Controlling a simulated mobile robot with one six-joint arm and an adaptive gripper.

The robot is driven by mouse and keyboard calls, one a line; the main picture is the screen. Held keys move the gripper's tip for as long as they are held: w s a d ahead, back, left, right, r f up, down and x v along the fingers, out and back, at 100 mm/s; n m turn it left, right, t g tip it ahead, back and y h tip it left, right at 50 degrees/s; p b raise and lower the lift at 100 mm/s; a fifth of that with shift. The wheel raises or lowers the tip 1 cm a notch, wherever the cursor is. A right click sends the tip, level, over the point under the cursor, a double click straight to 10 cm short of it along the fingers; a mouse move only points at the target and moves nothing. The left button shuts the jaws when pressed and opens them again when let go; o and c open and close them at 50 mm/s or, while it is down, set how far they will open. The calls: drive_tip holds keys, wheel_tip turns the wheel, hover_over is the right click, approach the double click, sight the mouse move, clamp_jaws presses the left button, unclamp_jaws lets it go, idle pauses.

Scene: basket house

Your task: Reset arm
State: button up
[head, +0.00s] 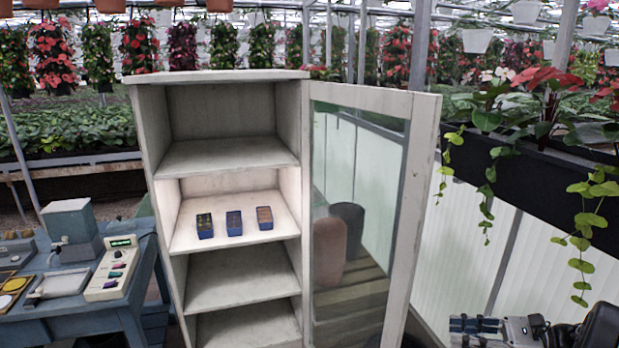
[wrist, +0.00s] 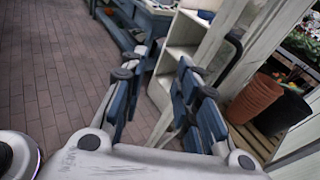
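My gripper (head: 472,325) is low at the right edge of the head view, to the right of the open cabinet door and clear of the shelves. In the wrist view my gripper (wrist: 160,65) has its two blue fingers spread apart, with nothing between them. Parts of my arm beyond the gripper are cut off by the head frame's edge.
A white cabinet (head: 215,77) stands open, its glass door (head: 424,150) swung right. Three small blue boxes (head: 234,223) sit on one shelf. A blue table (head: 80,325) with devices stands left. A dark planter (head: 540,185) is at right. Brick floor (wrist: 50,80) is open.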

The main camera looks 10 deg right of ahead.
drive_tip(key=s+a+r+n+g+h, duration=0.2)
drive_tip(key=a+r+n+g+h, duration=0.25)
drive_tip(key=a, duration=0.65)
drive_tip(key=s+a+r+n+g+h, duration=0.1)
drive_tip(key=a+r+n+g, duration=0.2)
drive_tip(key=a+r+n, duration=0.65)
drive_tip(key=s+a+n+t+h, duration=0.1)
drive_tip(key=s+a+n+h, duration=0.3)
drive_tip(key=s, duration=0.4)
drive_tip(key=s+a+f+n+t+h, duration=0.1)
drive_tip(key=s+a+n+t+h, duration=0.1)
drive_tip(key=s+a+n, duration=0.4)
drive_tip(key=s+a+h, duration=0.1)
drive_tip(key=s, duration=0.1)
drive_tip(key=shift+s+a+f+h, duration=0.2)
drive_tip(key=shift+s+a+h, duration=0.1)
drive_tip(key=shift+s+h, duration=0.1)
